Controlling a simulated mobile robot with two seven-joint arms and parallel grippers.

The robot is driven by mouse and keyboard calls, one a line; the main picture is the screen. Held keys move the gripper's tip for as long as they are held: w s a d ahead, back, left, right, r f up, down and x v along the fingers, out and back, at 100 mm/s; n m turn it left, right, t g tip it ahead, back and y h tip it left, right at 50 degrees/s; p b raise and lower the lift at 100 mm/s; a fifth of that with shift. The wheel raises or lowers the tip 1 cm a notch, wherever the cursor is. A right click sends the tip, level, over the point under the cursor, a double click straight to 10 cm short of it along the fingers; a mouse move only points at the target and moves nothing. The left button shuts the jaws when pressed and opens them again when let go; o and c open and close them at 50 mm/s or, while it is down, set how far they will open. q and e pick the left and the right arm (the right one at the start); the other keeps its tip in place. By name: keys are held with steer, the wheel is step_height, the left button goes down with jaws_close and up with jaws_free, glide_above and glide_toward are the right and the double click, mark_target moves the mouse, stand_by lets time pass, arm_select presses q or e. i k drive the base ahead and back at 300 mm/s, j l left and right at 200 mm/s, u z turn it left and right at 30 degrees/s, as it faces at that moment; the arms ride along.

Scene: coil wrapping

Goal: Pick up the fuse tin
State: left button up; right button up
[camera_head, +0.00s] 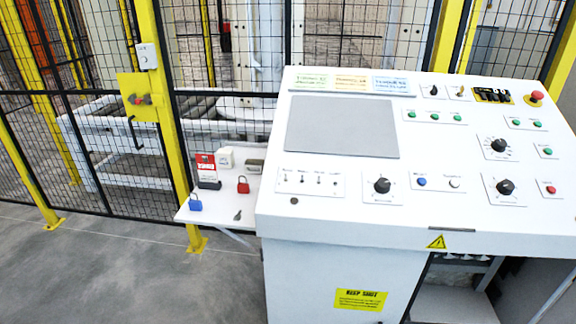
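A small grey-brown box that looks like the fuse tin (255,166) sits at the back right of the white side shelf (215,213), close to the control desk's left side. Its label is too small to read. A small white box (225,157) stands just left of it, and I cannot fully rule out that this is the tin. Neither of my grippers is in view.
The shelf also holds a red-and-white tag box (206,168), a blue padlock (195,203), a red padlock (243,185) and a small dark key-like item (238,216). The control desk (330,218) stands right; a yellow-posted mesh fence (160,100) stands behind. Floor at left is clear.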

mark_target(251, 166)
steer(key=i+j+z, duration=0.15)
steer(key=j+z, duration=0.25)
steer(key=i+j+z, duration=0.1)
steer(key=z, duration=0.3)
steer(key=j+z, duration=0.8)
